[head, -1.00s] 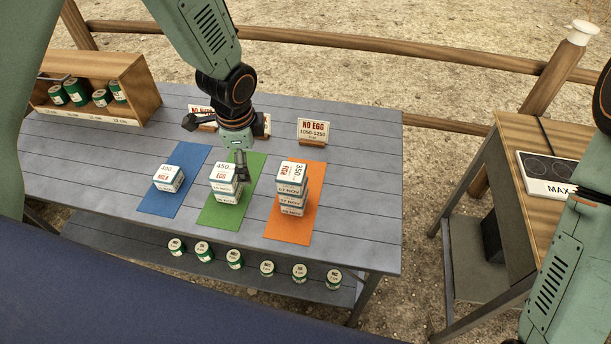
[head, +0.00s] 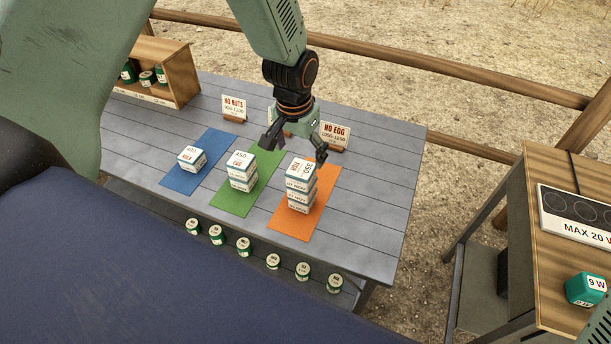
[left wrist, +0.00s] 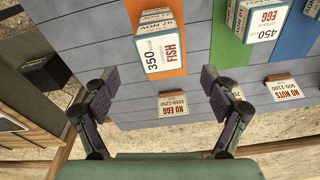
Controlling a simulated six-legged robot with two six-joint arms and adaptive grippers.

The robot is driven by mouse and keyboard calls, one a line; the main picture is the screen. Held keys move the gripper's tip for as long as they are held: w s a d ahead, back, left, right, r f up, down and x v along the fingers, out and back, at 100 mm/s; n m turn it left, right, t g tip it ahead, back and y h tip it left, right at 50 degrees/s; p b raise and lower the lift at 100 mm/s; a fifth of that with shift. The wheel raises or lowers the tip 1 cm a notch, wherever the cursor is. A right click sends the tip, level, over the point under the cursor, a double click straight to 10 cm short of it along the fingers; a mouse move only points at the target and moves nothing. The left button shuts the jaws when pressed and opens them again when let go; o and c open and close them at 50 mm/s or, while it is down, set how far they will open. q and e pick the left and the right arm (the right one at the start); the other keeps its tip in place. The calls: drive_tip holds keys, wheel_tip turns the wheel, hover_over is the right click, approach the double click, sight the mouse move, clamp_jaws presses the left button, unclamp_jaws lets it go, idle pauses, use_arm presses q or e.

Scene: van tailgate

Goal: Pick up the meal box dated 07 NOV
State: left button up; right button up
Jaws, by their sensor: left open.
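A stack of white meal boxes (head: 299,188) stands on the orange mat (head: 286,222); its top reads 350 FISH. In the left wrist view, this top box (left wrist: 160,50) has an upside-down side date that looks like 07 NOV; lower dates are hard to read. A shorter stack of EGG boxes (head: 241,171) is on the green mat (head: 226,205). One MILK box (head: 191,159) is on the blue mat (head: 177,180). My left gripper (head: 294,146) is open and empty, above and just behind the fish stack, not touching it. My right gripper is out of view.
Sign cards stand behind the mats, NO NUTS (head: 235,107) and NO EGG (head: 334,135), close to my left gripper. Green cans (head: 243,246) line the lower shelf. A wooden rack (head: 170,75) is at the left.

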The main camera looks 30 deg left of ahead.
sight(302, 169)
use_arm(q)
drive_tip(key=shift+w+d+n, duration=0.15)
drive_tip(key=shift+d+n, duration=0.2)
drive_tip(key=shift+n, duration=0.55)
drive_tip(key=shift+a+f, duration=0.1)
drive_tip(key=shift+f, duration=0.15)
drive_tip(key=f, duration=0.6)
drive_tip(key=shift+w+a+f, duration=0.15)
drive_tip(key=shift+w+f, duration=0.1)
drive_tip(key=shift+f, duration=0.15)
drive_tip(key=shift+a+f, duration=0.2)
drive_tip(key=shift+f, duration=0.05)
drive_tip(key=shift+s, duration=0.1)
drive_tip(key=shift+c, duration=0.2)
drive_tip(key=shift+d, duration=0.15)
drive_tip(key=c, duration=1.3)
